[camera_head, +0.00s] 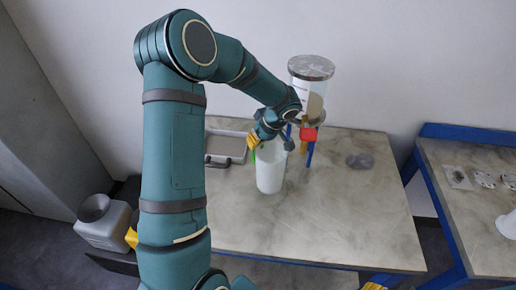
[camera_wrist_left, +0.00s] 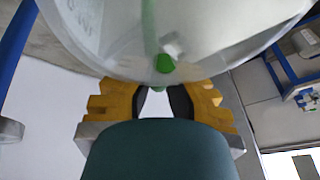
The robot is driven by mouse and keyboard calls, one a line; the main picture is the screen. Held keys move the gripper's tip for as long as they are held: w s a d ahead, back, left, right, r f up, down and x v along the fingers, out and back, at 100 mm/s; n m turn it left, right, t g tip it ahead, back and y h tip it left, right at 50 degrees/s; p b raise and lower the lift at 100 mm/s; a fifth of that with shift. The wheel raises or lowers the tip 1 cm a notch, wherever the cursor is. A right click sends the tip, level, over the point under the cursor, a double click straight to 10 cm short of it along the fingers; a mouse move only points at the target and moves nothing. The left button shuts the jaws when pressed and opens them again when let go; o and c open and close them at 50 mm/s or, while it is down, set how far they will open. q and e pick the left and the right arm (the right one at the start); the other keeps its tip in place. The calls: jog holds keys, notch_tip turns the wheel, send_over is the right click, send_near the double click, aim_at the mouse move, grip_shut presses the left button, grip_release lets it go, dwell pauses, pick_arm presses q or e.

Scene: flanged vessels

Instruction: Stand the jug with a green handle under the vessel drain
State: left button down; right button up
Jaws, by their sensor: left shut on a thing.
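The jug (camera_head: 270,172) is white, looks upright and is in front of and to the left of the vessel. Its base is at or just above the tabletop; I cannot tell which. My left gripper (camera_head: 266,136) is at the jug's top, shut on its green handle (camera_wrist_left: 164,62). In the wrist view the jug's translucent body fills the top, beyond the yellow fingers. The clear vessel (camera_head: 309,92) with flanges stands on blue legs at the back. A red part (camera_head: 308,134) is below it; the drain outlet itself is not clear. A yellow tip (camera_head: 374,287) at the bottom edge may be my right gripper.
A grey tray (camera_head: 226,147) with a dark handle lies behind left of the jug. The front and right tabletop (camera_head: 340,215) is free. A grey container (camera_head: 103,222) stands left; another table (camera_head: 475,215) is right.

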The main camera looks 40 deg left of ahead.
aim_at(254, 155)
pick_arm(q)
notch_tip(254, 155, down, 4)
jog(key=shift+r+p, duration=0.1)
jog(key=shift+p, duration=0.25)
jog(key=shift+w+a+f, duration=0.1)
jog(key=shift+w+f, duration=0.05)
jog(key=shift+f, duration=0.05)
jog(key=shift+f, duration=0.1)
jog(key=c, duration=1.1)
grip_release()
jog(key=shift+c, duration=0.2)
